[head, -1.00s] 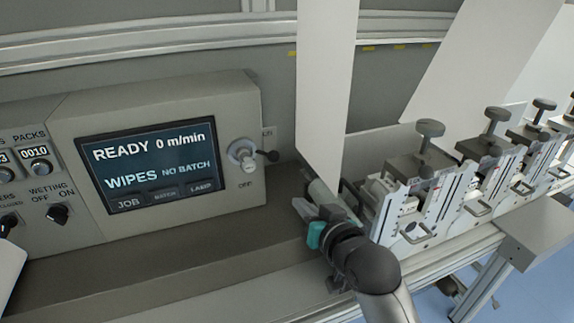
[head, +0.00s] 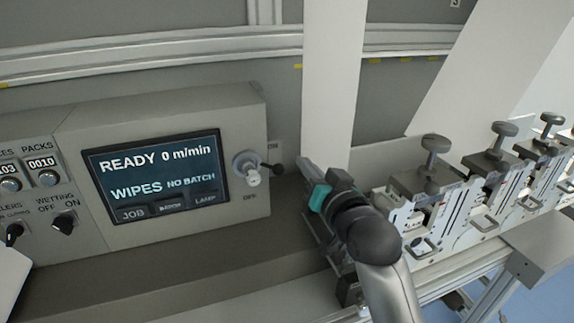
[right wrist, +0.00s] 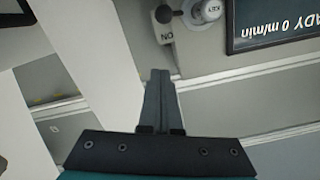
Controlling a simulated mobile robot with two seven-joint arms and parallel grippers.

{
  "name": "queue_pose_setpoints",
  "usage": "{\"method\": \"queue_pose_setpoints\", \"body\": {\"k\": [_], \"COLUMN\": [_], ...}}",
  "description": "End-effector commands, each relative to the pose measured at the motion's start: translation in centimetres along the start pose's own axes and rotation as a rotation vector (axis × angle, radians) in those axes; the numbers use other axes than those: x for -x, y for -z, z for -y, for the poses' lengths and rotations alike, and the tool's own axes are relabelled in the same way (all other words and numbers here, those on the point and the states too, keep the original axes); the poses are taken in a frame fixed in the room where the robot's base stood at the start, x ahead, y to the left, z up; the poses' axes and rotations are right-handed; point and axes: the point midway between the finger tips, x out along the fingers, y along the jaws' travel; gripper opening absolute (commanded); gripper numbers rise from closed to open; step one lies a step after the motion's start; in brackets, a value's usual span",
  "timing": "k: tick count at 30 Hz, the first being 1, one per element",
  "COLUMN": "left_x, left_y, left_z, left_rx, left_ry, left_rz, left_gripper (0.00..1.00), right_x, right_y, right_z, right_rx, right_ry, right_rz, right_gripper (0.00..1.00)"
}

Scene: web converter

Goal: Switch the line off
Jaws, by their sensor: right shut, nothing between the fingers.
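The control panel (head: 170,232) has a screen (head: 157,176) reading READY, 0 m/min, WIPES and NO BATCH. Right of the screen is a silver key switch (head: 246,163) with a black ball-ended lever (head: 275,170) pointing right; an OFF label sits below it. In the right wrist view the switch (right wrist: 207,10) is at the top edge, with its lever ball (right wrist: 163,14) beside an upside-down ON label. My right gripper (head: 306,166) is shut and empty, right of the switch and apart from it. My left gripper is not in view.
A white web (head: 333,80) hangs just behind my right gripper. Several clamp units with knobs (head: 435,145) stand to the right. A wetting switch (head: 64,222) and counters (head: 41,163) are on the panel's left. A ledge (head: 170,262) runs below the panel.

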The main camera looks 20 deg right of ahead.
Motion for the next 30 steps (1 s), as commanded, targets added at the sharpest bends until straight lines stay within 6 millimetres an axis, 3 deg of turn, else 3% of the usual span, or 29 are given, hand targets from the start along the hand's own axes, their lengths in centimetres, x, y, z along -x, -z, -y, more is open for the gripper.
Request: {"method": "queue_pose_setpoints", "body": {"k": [14,15,21,30], "left_x": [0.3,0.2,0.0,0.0], "left_y": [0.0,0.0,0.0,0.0], "left_z": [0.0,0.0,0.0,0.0], "left_rx": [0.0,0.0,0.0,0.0], "left_ry": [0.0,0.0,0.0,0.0], "left_rz": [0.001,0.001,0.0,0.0], "left_gripper": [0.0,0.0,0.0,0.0], "right_x": [-6.9,-7.0,-7.5,-7.6], "right_y": [-0.1,-1.3,-3.5,-3.9], "right_z": [0.1,0.0,0.0,0.0], "right_rx": [0.001,-0.001,-0.001,0.001], "right_ry": [0.0,-0.001,0.001,0.001], "right_rz": [0.001,0.006,0.003,0.0], "right_gripper": [0.0,0.0,0.0,0.0]}}
